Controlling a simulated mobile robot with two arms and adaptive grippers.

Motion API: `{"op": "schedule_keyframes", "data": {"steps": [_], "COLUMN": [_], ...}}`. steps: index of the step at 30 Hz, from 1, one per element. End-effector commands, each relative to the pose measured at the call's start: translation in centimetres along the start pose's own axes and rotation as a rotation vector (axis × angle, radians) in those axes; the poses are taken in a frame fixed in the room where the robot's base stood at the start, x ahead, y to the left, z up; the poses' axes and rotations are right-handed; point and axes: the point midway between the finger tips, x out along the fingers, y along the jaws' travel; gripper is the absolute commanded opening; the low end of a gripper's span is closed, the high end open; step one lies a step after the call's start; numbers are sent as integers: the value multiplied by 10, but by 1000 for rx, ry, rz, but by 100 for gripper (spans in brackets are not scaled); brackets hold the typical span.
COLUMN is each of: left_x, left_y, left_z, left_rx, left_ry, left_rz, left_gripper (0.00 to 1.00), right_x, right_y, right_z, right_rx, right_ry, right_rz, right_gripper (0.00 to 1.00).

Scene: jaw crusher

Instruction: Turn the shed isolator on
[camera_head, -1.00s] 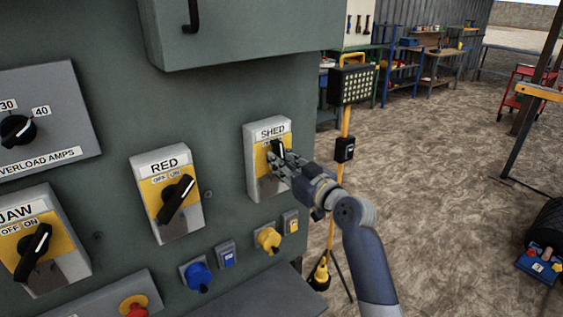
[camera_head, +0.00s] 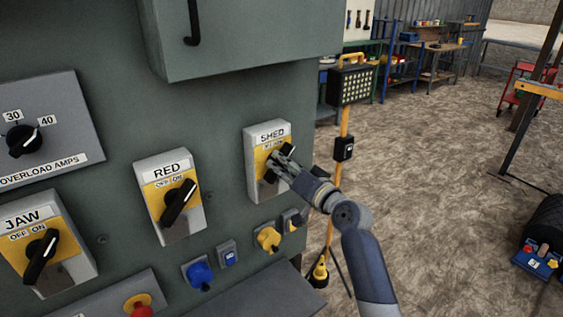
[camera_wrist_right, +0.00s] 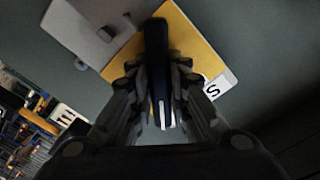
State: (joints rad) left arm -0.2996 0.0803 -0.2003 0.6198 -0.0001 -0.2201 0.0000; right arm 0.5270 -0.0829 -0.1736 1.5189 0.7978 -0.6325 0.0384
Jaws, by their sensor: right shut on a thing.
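The shed isolator (camera_head: 257,182) is a grey box with a yellow plate and a SHED label, mounted on the green panel. Its black handle (camera_head: 289,149) leans to the upper right, toward the ON side; the OFF/ON lettering is partly covered. My right gripper (camera_head: 277,164) is shut on this handle. In the right wrist view the handle (camera_wrist_right: 156,45) stands between both ribbed fingers, with the yellow plate (camera_wrist_right: 196,48) behind it. My left gripper is not in view.
The RED isolator (camera_head: 160,195) and JAW isolator (camera_head: 70,265) sit to the left, handles leaning upper right. Blue and yellow sockets (camera_head: 199,272) (camera_head: 268,238) lie below. A yellow lamp stand (camera_head: 345,125) stands right of the panel. Open ground lies further right.

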Motion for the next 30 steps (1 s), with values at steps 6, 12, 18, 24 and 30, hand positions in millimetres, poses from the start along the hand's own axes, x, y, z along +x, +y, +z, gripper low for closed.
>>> {"op": "schedule_keyframes", "data": {"steps": [6, 12, 18, 24, 30], "left_x": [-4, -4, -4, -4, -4], "left_y": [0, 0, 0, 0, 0], "left_z": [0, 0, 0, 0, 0], "left_rx": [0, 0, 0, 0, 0], "left_ry": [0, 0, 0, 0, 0], "left_rz": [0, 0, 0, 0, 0], "left_gripper": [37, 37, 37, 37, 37], "right_x": [0, 0, 0, 0, 0], "right_y": [1, 1, 1, 1, 1], "right_z": [1, 2, 2, 2, 1], "right_rx": [69, 91, 94, 94, 92], "right_ry": [-3, -3, -3, -2, -1], "right_rz": [2, 2, 2, 1, 1], "right_gripper": [0, 0, 0, 28, 37]}}
